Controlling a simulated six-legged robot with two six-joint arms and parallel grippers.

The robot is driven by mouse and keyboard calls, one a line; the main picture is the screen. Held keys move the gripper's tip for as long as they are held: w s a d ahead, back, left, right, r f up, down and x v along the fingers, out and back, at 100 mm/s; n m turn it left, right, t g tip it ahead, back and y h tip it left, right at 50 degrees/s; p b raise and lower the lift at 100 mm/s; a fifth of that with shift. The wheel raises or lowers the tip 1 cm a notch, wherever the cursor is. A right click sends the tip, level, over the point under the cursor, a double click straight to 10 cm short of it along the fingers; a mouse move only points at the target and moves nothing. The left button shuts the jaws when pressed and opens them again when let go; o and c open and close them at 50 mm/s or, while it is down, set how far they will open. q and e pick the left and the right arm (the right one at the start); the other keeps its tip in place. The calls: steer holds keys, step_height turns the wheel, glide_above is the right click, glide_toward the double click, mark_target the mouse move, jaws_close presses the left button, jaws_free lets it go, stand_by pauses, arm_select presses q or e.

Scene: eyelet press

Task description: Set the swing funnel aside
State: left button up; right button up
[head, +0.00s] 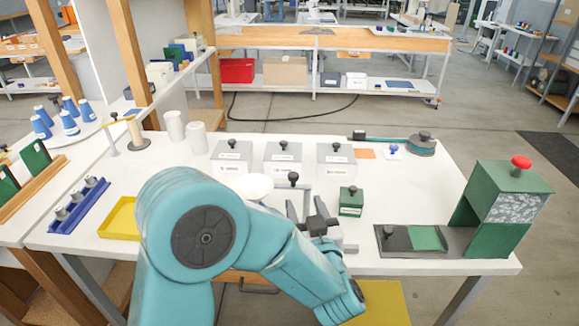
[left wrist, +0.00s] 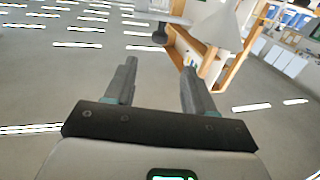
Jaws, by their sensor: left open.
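The swing funnel (head: 254,186) shows in the head view as a white bowl-like top, partly hidden behind my left arm. In the left wrist view the funnel (left wrist: 218,27) is a white cone at the top, with a pale bar and a dark knob (left wrist: 159,36) to its left. A dark knob (head: 293,177) also stands beside the funnel in the head view. My left gripper (head: 306,208) is near that knob, at the table's front. In the left wrist view my left gripper (left wrist: 160,72) has its fingers apart, with nothing between them; the knob appears beyond the fingertips. My right gripper is not seen.
Labelled grey boxes (head: 283,156) stand behind the funnel. A small green box (head: 351,201) is right of my gripper. A green press with a red knob (head: 521,162) stands at the right. A yellow tray (head: 119,217) is at left. The table's right middle is fairly clear.

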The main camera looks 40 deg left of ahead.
mark_target(292, 172)
arm_select(q)
steer(key=p+x, duration=0.2)
steer(key=x, duration=1.1)
steer(key=shift+w+p, duration=0.25)
steer(key=shift+p, duration=0.1)
steer(key=shift+w+a, duration=0.15)
steer(key=shift+a, duration=0.1)
steer(key=shift+f, duration=0.1)
jaws_close()
